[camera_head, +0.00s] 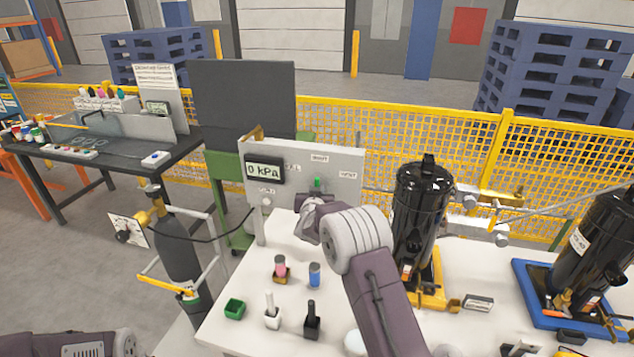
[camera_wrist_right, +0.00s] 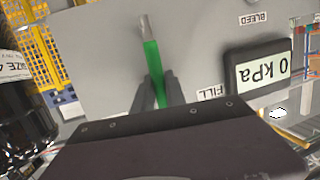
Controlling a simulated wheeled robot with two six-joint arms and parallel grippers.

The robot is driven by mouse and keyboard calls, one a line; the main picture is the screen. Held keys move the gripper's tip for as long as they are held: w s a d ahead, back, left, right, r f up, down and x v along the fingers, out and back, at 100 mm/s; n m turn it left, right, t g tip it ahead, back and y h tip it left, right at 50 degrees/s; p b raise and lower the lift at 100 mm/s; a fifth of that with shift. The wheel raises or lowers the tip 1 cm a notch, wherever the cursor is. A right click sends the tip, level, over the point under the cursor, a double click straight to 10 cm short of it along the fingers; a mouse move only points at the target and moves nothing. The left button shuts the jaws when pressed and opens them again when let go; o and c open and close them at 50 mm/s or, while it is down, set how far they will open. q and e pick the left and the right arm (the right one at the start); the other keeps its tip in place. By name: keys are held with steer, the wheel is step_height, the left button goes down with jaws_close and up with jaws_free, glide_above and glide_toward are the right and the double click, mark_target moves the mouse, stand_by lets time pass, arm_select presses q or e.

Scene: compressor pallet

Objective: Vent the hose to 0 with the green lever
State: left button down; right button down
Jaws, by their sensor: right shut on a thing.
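The green lever (camera_head: 317,183) stands up from the grey panel (camera_head: 335,165); only its top shows in the head view. In the right wrist view the lever (camera_wrist_right: 152,62) sits between the fingers of my right gripper (camera_wrist_right: 156,95), which is shut on it. In the head view my right gripper (camera_head: 315,200) is in front of the panel, its fingers mostly hidden by the wrist. The display (camera_head: 264,170) reads 0 kPa; it reads the same, upside down, in the wrist view (camera_wrist_right: 262,71). A black hose (camera_head: 215,238) runs toward the panel. My left gripper is not visible.
A black compressor (camera_head: 421,205) on a yellow base stands close to the right of my right arm. Small bottles and a green box (camera_head: 235,309) sit on the white table (camera_head: 222,334). A gas cylinder (camera_head: 176,250) stands left of the table.

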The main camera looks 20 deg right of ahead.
steer(key=shift+w+a, duration=0.1)
stand_by(0.4)
steer(key=c, duration=1.4)
jaws_free()
steer(key=shift+o, duration=0.2)
steer(key=shift+s+a, duration=0.2)
steer(key=shift+s, duration=0.25)
steer(key=b+v, duration=0.1)
steer(key=v, duration=0.7)
